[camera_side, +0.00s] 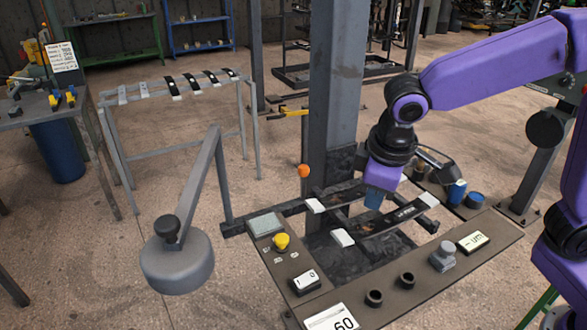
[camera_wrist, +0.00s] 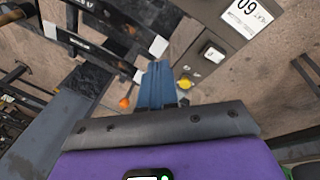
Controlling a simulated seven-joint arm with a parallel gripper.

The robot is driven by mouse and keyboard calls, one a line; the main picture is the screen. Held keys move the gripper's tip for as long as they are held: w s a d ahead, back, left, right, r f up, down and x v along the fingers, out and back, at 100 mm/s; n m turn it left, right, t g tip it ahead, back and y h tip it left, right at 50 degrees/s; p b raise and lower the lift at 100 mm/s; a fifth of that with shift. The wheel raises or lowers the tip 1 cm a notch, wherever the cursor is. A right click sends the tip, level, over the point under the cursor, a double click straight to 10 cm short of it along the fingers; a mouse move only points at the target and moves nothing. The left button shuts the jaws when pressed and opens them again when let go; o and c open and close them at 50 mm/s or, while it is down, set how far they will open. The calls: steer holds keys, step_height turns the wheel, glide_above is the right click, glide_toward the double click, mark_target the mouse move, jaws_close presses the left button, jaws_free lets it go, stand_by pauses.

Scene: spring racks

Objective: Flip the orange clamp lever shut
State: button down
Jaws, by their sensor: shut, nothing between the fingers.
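The orange knob also shows in the wrist view (camera_wrist: 124,102), just left of my fingers. My gripper (camera_side: 373,201) is shut and empty, its blue fingers pointing down over the rack to the right of the knob and apart from it. The closed blue fingers (camera_wrist: 158,72) also show in the wrist view.
Two dark strips with white ends, one of them the front strip (camera_side: 385,222), lie across the rack. A control panel (camera_side: 345,297) with a yellow button (camera_side: 281,241) runs along the front. A grey round head on an arm (camera_side: 178,262) stands at left. A thick post (camera_side: 338,90) rises behind.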

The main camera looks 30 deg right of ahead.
steer(key=w+a+m+t+h, duration=0.1)
steer(key=w+a+m, duration=0.2)
steer(key=w, duration=0.7)
steer(key=w+a+m+t+h, duration=0.1)
steer(key=w+a+m+h, duration=0.1)
steer(key=w+a+m, duration=0.2)
steer(key=shift+w+a+t, duration=0.3)
steer(key=shift+w+a, duration=1.3)
steer(key=shift+w, duration=1.45)
steer(key=shift+f, duration=0.1)
glide_toward(303, 183)
steer(key=w+a+f, duration=0.1)
steer(key=w+f, duration=0.1)
steer(key=w, duration=0.1)
steer(key=shift+w+d+f, duration=0.15)
steer(key=shift+w+d, duration=0.05)
steer(key=shift+d, duration=0.45)
steer(key=shift+d, duration=0.1)
